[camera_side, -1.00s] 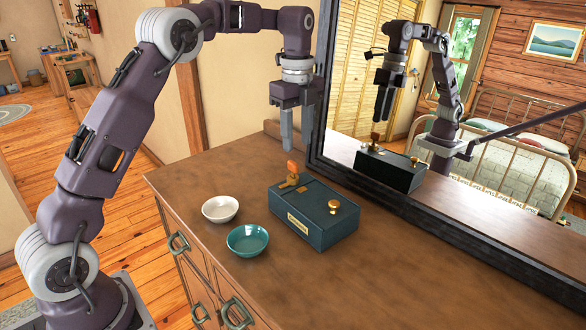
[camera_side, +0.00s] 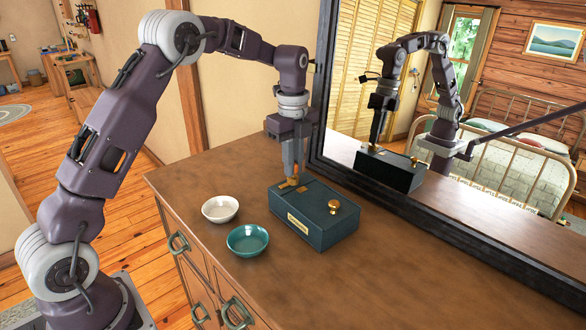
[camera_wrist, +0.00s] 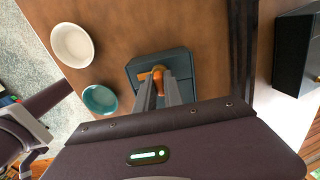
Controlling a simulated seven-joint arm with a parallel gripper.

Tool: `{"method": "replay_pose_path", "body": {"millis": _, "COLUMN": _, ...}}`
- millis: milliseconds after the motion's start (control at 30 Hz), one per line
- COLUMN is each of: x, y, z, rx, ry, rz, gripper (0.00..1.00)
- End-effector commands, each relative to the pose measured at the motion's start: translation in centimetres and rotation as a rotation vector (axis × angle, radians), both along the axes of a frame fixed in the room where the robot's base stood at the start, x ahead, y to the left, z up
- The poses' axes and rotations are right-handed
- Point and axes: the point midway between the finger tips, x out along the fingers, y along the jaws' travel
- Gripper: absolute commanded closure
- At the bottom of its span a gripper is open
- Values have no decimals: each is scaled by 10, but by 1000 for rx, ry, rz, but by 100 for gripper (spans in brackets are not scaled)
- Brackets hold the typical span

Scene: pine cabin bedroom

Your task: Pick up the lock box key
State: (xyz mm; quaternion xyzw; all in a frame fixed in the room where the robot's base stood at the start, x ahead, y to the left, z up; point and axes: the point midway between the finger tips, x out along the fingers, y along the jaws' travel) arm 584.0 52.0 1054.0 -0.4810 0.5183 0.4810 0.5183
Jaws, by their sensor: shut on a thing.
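The lock box (camera_side: 314,220) is a dark teal box with a brass label and a round brass knob, standing on the wooden dresser beside the mirror. The key, with an orange head (camera_wrist: 158,72) and a brass part (camera_side: 288,184), is at the box's top on its left end. My gripper (camera_side: 292,176) points down over that end, its fingers shut on the key's orange head. In the wrist view my gripper (camera_wrist: 159,88) has the orange head between its fingertips. In the side view the fingers hide most of the head. The key still appears to be at the box.
A white bowl (camera_side: 220,209) and a teal bowl (camera_side: 248,240) stand left of the box. The mirror (camera_side: 440,190) rises close behind the box and shows reflections of arm and box. The dresser top (camera_side: 400,270) is clear at the front right.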

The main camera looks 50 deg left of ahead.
Motion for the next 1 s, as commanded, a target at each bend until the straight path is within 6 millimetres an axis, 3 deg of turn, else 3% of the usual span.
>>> {"method": "replay_pose_path", "body": {"millis": 267, "x": 1, "y": 0, "z": 10, "rx": 0, "ry": -2, "rz": 0, "gripper": 100}}
{"method": "replay_pose_path", "body": {"millis": 500, "x": 1, "y": 0, "z": 70, "rx": 1, "ry": -6, "rz": 1, "gripper": 100}}
{"method": "replay_pose_path", "body": {"millis": 633, "x": 1, "y": 0, "z": 92, "rx": 1, "ry": -3, "rz": 1, "gripper": 100}}
{"method": "replay_pose_path", "body": {"millis": 1000, "x": 0, "y": 0, "z": 100, "rx": 0, "ry": 0, "rz": 1, "gripper": 100}}
